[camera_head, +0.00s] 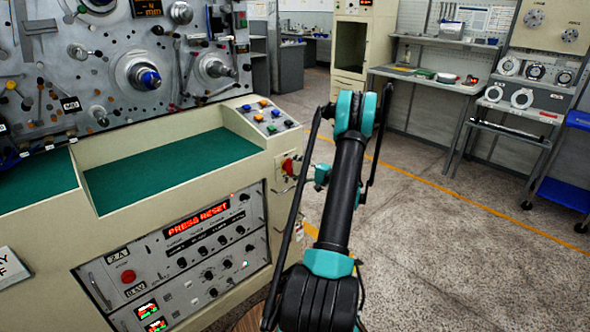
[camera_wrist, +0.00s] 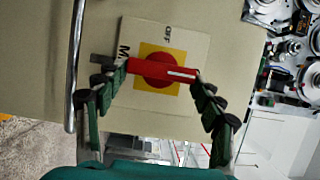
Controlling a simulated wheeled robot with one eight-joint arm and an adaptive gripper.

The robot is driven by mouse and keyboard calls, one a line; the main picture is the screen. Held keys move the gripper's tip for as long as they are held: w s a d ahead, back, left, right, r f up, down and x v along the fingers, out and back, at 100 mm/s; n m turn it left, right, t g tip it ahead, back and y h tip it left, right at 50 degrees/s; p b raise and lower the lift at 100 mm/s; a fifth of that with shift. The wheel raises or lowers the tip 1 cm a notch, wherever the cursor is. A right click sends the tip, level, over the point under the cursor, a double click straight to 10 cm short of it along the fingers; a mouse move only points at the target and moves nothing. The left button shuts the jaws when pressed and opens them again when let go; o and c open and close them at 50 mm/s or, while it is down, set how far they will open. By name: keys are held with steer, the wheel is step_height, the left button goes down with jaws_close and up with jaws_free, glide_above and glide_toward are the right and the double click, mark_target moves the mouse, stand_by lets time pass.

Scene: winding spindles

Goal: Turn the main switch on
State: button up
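The main switch (camera_wrist: 160,71) is a red rotary knob with a bar handle on a yellow square, set on a pale label plate (camera_wrist: 190,45). In the wrist view its bar lies nearly level, with a white line toward the right end. "OFF" shows upside down above it; other lettering at left is partly covered. My gripper (camera_wrist: 162,80) has its fingers spread wide, one by each end of the bar; I cannot tell whether they touch it. In the head view a red part (camera_head: 288,165) shows on the machine's end, with my gripper (camera_head: 308,174) close by.
The beige machine (camera_head: 255,175) carries a button panel (camera_head: 267,116) and a control panel (camera_head: 190,255) with a red "PRESS RESET" display. A metal rail (camera_wrist: 74,65) runs left of the switch. Open floor (camera_head: 440,260) lies to the right, with a bench (camera_head: 425,80) behind.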

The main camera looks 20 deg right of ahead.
steer(key=o, duration=0.4)
steer(key=shift+c, duration=0.2)
steer(key=v, duration=1.2)
steer(key=shift+d+f, duration=0.1)
